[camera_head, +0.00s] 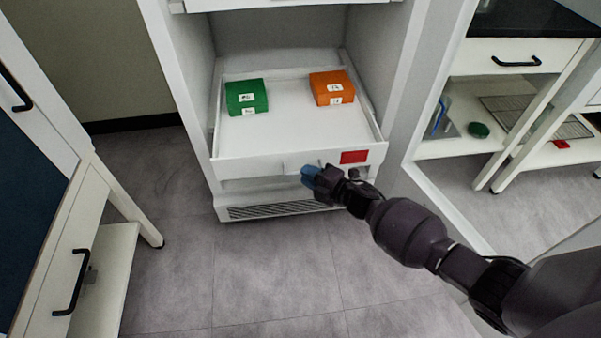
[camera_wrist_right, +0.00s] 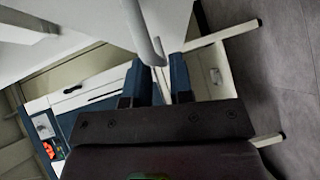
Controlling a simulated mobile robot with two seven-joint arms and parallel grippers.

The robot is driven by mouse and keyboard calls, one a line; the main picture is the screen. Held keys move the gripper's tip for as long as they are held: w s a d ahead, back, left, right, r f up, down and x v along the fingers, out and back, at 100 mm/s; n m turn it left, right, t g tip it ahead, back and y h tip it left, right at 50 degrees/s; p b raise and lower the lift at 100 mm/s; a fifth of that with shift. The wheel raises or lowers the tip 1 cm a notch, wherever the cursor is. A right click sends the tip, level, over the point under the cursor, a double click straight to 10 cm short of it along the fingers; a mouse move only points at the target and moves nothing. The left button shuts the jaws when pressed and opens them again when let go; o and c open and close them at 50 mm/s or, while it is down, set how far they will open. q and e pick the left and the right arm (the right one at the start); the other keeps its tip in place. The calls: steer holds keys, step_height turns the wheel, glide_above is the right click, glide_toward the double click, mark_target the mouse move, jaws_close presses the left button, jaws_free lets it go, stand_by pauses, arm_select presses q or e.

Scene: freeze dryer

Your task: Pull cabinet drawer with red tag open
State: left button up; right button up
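The white drawer (camera_head: 250,167) with a red tag (camera_head: 354,157) sits low in a white cabinet. A small pale handle (camera_head: 298,167) is near the middle of the drawer front. My right gripper (camera_head: 311,176) has blue fingertips at the handle's right end. In the right wrist view, a pale curved handle (camera_wrist_right: 143,32) comes down to the fingertips of my right gripper (camera_wrist_right: 163,72). A narrow gap shows between the fingers; whether they clamp the handle is unclear. My left gripper is not in view.
A green box (camera_head: 246,97) and an orange box (camera_head: 332,88) lie in the drawer. A white cabinet with black handles (camera_head: 72,282) stands at left. A bench with a drawer (camera_head: 515,52) is at right. The grey floor (camera_head: 270,275) before the drawer is clear.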

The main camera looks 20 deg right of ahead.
steer(key=shift+b+x, duration=0.3)
steer(key=shift+x, duration=1)
jaws_close()
